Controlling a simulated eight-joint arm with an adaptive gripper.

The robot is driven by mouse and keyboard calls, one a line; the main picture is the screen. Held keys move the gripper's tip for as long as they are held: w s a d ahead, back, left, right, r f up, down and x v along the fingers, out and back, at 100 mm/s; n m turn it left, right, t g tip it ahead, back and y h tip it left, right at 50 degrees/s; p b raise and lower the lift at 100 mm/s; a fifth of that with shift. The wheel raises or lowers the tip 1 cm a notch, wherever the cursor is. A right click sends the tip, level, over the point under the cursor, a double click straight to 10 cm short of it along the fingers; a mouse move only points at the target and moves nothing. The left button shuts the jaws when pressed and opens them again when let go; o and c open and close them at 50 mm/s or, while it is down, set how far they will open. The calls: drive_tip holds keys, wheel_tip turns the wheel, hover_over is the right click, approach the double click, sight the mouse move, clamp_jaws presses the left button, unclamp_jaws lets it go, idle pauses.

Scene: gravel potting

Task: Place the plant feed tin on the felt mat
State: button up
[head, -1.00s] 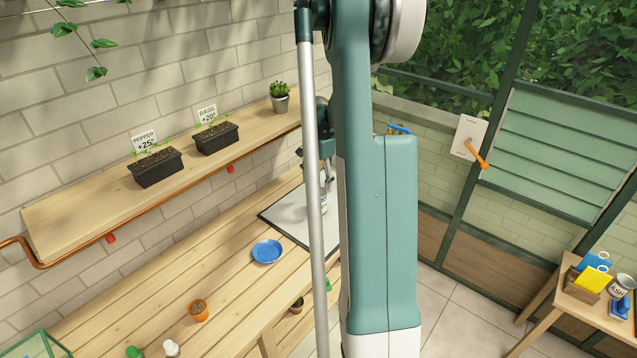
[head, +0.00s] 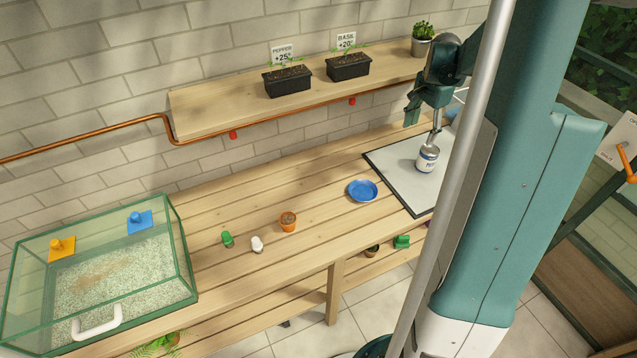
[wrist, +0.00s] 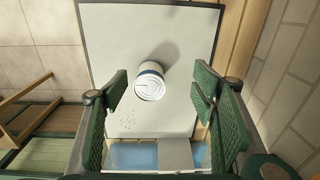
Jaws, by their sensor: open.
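The plant feed tin (head: 427,158) is white with a blue band and lettering. It stands upright on the pale, dark-edged felt mat (head: 393,168) at the right end of the bench. In the wrist view the tin (wrist: 150,84) shows its round lid, with bare mat (wrist: 115,35) around it. My gripper (head: 428,118) is above the tin in the head view. In the wrist view its two green fingers are wide apart, one to each side of the tin, and I see neither touching it. My arm column hides the mat's right part.
A blue saucer (head: 363,190) lies left of the mat. A terracotta pot (head: 288,222), a white item (head: 257,244) and a green item (head: 228,239) stand further left. A glass gravel box (head: 110,275) is at far left. A wall shelf (head: 220,107) holds planters behind.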

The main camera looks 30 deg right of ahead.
drive_tip(key=s+a+r+n+t, duration=0.15)
drive_tip(key=a+r+n, duration=0.4)
drive_tip(key=a, duration=0.75)
drive_tip(key=s+a+r+n+t, duration=0.1)
drive_tip(key=s+a+r+n, duration=0.15)
drive_tip(key=a+r, duration=0.8)
drive_tip(key=s+a+f+n+t, duration=0.1)
drive_tip(key=s+a+n, duration=0.4)
drive_tip(key=a, duration=0.7)
drive_tip(key=s+a+f+n+t, duration=0.1)
drive_tip(key=s+a+n+t, duration=0.2)
drive_tip(key=s+a, duration=0.6)
drive_tip(key=a+n, duration=0.1)
drive_tip(key=a, duration=0.3)
drive_tip(key=shift+s+n+y, duration=0.3)
drive_tip(key=shift+s+n, duration=0.1)
